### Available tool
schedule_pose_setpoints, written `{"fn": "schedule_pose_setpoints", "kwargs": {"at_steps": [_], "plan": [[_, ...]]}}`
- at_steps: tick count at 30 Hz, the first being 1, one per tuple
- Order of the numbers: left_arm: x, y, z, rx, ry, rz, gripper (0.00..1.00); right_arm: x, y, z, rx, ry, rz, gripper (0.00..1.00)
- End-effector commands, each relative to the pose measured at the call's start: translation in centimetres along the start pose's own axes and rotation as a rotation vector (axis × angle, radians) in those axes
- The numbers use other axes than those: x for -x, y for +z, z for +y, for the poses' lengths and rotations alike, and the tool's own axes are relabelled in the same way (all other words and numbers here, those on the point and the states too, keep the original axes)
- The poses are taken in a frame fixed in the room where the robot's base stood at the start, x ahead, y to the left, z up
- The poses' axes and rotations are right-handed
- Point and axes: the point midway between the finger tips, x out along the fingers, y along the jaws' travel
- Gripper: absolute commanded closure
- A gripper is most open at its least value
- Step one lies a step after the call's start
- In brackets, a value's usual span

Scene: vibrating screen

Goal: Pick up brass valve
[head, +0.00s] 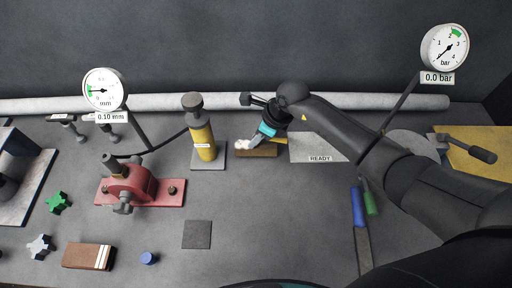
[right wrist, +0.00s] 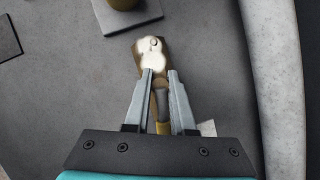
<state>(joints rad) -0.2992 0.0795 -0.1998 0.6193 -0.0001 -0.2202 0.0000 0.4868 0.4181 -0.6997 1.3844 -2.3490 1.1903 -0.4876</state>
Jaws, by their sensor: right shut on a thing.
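The brass valve (head: 243,144) shows a pale, shiny end at the fingertips of my right gripper (head: 254,142); the fingers hide part of it. In the right wrist view the valve's shiny end (right wrist: 151,54) lies just beyond my right gripper (right wrist: 160,77), and a narrower part runs back between the two fingers. My right gripper is shut on the valve. A yellow lever-like part (head: 279,140) sticks out behind the fingers. The valve is over a small brown pad (head: 258,153); I cannot tell whether it touches it. My left gripper is out of view.
A yellow cylinder (head: 203,142) stands on a grey plate just left of the valve. A red fixture (head: 172,190) is farther left. A READY plate (head: 318,147) lies right of it. A pale pipe (head: 350,102) runs along the back. A dark square pad (head: 197,235) lies in front.

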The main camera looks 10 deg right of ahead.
Motion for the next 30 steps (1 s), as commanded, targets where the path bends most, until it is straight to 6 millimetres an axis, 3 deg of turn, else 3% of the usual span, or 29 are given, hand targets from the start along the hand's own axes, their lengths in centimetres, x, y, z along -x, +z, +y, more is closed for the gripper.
{"fn": "schedule_pose_setpoints", "kwargs": {"at_steps": [20, 26, 30], "plan": [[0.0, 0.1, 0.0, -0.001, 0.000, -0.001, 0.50, -0.2, -0.4, 0.4, -0.002, 0.011, 0.010, 1.00], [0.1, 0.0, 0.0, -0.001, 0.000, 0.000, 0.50, 1.2, 0.3, 0.2, -0.001, 0.006, 0.007, 1.00], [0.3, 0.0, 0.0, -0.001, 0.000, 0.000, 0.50, 3.6, 1.5, 0.0, 0.003, 0.000, 0.002, 1.00]]}}
